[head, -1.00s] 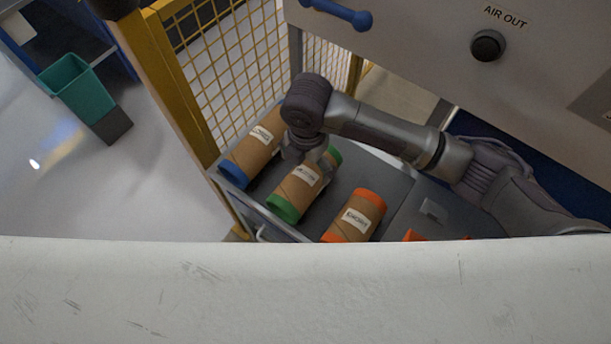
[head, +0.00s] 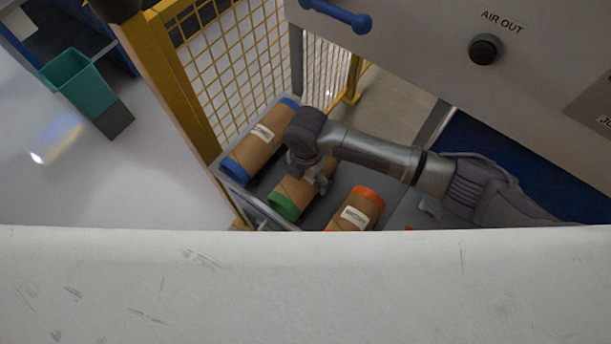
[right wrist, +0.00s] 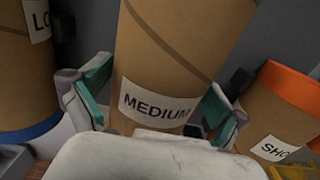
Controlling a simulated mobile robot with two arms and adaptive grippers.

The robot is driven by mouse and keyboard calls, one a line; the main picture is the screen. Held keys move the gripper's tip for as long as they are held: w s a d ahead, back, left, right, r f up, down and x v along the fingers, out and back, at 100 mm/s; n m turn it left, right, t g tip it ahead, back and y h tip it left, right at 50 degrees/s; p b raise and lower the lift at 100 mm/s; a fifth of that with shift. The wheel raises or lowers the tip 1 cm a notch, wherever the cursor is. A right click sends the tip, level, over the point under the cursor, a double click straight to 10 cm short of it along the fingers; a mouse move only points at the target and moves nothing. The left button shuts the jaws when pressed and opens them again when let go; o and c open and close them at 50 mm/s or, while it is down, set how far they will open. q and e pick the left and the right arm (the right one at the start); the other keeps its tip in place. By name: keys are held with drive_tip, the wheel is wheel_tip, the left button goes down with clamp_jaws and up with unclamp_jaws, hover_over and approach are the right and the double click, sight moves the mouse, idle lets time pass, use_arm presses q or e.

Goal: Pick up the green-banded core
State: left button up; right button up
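The green-banded core (head: 292,192) is a brown cardboard tube lying on a grey tray-like surface (head: 232,192), between two other cores. My right gripper (head: 308,176) is over its middle and partly hides it. Firm contact is not clear. My left gripper is not in view.
A blue-banded core (head: 257,143) lies to the left and an orange-banded core (head: 357,211) to the right, both close to my right gripper. A yellow mesh fence (head: 235,65) stands behind. A grey machine panel (head: 430,50) is at upper right. A white surface (head: 300,285) crosses the front.

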drive_tip(key=c, duration=1)
